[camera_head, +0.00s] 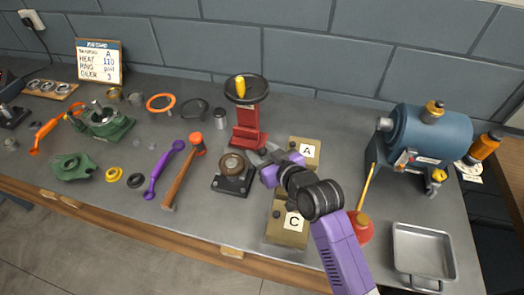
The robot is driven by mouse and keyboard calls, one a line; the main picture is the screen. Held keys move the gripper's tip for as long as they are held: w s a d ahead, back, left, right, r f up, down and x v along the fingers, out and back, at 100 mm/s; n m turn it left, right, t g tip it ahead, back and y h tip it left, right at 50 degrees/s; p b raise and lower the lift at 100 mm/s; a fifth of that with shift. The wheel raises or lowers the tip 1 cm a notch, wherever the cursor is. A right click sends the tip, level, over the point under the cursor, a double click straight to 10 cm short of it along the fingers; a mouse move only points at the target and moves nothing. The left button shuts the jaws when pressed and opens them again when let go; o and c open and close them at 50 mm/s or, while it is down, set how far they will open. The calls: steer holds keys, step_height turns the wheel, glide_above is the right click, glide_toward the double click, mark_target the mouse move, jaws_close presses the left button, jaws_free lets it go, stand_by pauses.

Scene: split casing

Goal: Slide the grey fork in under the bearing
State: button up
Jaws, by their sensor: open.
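A round brown ring with a pale centre, which looks like the bearing (233,164), sits on a small black block (232,186) at mid-bench. My gripper (277,162), with purple fingers, is open just right of the block, in front of the red press. A small light-grey piece shows by the fingers; it may be the grey fork (268,150), but the gripper partly hides it. I cannot tell whether it touches the fingers or the block. Any gap under the bearing is too small to make out.
The red press (249,125) stands behind. Box A (305,147) and box C (287,222) flank my gripper. A red oil can (360,226), metal tray (422,252) and blue motor (430,132) are to the right. An orange-headed hammer (183,172) and purple wrench (163,170) lie left.

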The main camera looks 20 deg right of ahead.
steer(key=b+v, duration=0.1)
steer(key=v, duration=0.6)
steer(key=shift+s, duration=0.35)
steer(key=shift+r, duration=0.1)
steer(key=s+d+r+m+t+h, duration=0.2)
steer(key=s+d+r+t, duration=0.1)
steer(key=s+r+t, duration=0.15)
steer(key=s+a+f+g, duration=0.1)
steer(key=s+a+g, duration=0.1)
steer(key=s, duration=2.7)
steer(key=shift+s+f+g, duration=0.3)
steer(key=shift+f+g, duration=0.1)
steer(key=shift+g, duration=0.05)
